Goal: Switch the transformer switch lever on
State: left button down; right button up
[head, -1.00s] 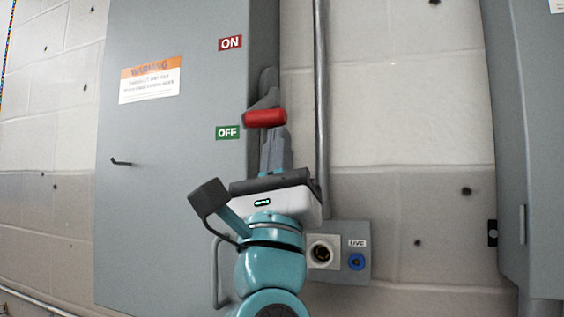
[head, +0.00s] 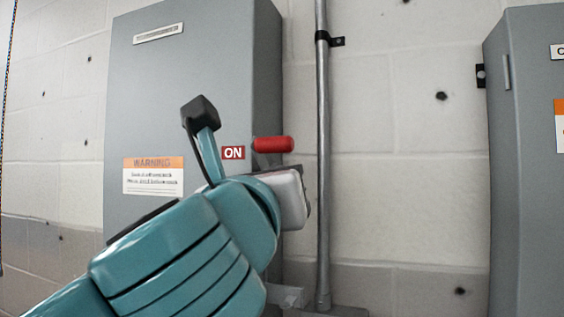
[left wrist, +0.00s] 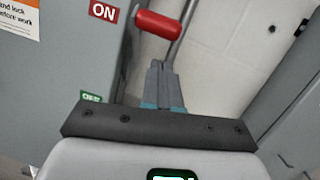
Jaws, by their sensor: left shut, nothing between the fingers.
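The switch lever's red handle (head: 272,144) is up beside the red ON label (head: 233,152) on the side of the grey box (head: 215,70). In the left wrist view the red handle (left wrist: 158,26) is just right of the ON label (left wrist: 104,11). My left gripper (left wrist: 160,68) is shut and empty, its fingertips just below the handle. I cannot tell whether they touch it. In the head view the gripper's white body shows below the handle and its fingers are hidden. The green OFF label (left wrist: 91,97) is partly covered by the gripper. My right gripper is not in view.
A metal conduit (head: 322,120) runs up the block wall just right of the lever. A second grey cabinet (head: 535,190) stands at the far right. A warning sign (head: 153,177) is on the box's front. The wall between conduit and cabinet is clear.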

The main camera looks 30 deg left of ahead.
aim_at(284, 141)
pick_arm(q)
jog(key=r, duration=0.1)
jog(key=r+p, duration=0.1)
jog(key=r, duration=0.1)
jog(key=shift+w+r+p, duration=0.1)
jog(key=shift+w+p, duration=0.15)
jog(key=shift+p, duration=0.15)
jog(key=shift+w+a+r+p, duration=0.15)
jog(key=shift+w+r+p, duration=0.25)
jog(key=shift+w+r, duration=0.15)
jog(key=shift+s+r, duration=0.1)
jog(key=shift+r, duration=0.1)
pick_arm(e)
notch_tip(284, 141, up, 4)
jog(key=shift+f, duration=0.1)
